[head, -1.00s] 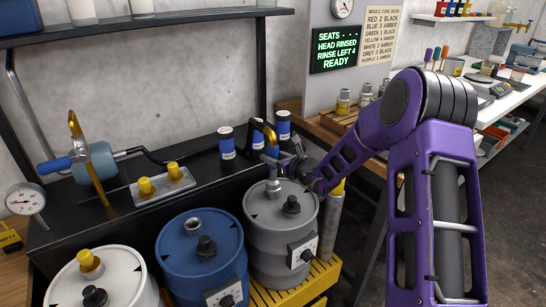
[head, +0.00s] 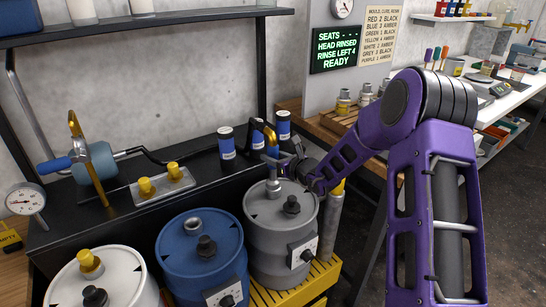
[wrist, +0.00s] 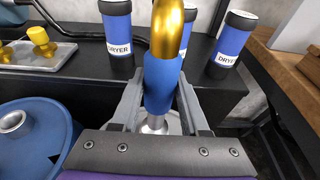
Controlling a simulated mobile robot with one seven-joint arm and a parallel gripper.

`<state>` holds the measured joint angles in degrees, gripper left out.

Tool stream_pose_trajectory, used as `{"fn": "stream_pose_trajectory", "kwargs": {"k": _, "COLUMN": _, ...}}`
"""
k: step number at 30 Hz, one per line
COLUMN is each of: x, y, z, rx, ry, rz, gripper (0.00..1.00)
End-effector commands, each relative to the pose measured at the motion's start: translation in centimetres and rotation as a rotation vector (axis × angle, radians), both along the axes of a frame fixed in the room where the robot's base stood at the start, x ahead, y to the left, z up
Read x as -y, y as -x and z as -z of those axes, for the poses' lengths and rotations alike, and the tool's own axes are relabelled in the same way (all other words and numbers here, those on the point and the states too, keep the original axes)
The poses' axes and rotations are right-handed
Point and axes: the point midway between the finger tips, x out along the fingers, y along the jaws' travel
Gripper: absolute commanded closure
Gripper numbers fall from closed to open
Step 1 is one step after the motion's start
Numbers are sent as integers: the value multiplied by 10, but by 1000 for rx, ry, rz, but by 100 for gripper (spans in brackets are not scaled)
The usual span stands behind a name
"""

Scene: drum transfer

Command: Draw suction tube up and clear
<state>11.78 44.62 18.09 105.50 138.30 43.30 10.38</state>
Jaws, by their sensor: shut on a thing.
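The suction tube has a hooked brass top and a blue grip sleeve (head: 272,152); its brass top (wrist: 168,28) rises through the wrist view. It stands about upright over the neck (head: 273,186) of the grey drum (head: 265,235). Its lower end is hidden, seemingly inside that neck. My gripper (head: 282,162) reaches in from the right and is shut on the blue sleeve. In the wrist view, my gripper (wrist: 160,100) has one finger on each side of the sleeve.
A blue drum (head: 198,262) and a white drum (head: 105,280) stand to the left. Blue dryer canisters (head: 227,142) stand on the black bench behind the tube, close to it. A plate with yellow caps (head: 165,186) lies left. A grey cylinder (head: 331,222) stands right of the grey drum.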

Motion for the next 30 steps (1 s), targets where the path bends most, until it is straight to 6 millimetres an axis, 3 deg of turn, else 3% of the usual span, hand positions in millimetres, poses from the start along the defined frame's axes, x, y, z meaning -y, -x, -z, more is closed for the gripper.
{"fn": "stream_pose_trajectory", "kwargs": {"k": 13, "x": -1, "y": -1, "z": -13, "rx": 8, "ry": -3, "rz": 0, "gripper": 100}}
{"fn": "stream_pose_trajectory", "kwargs": {"k": 30, "x": -1, "y": -1, "z": -70, "rx": 9, "ry": -1, "rz": -1, "gripper": 100}}
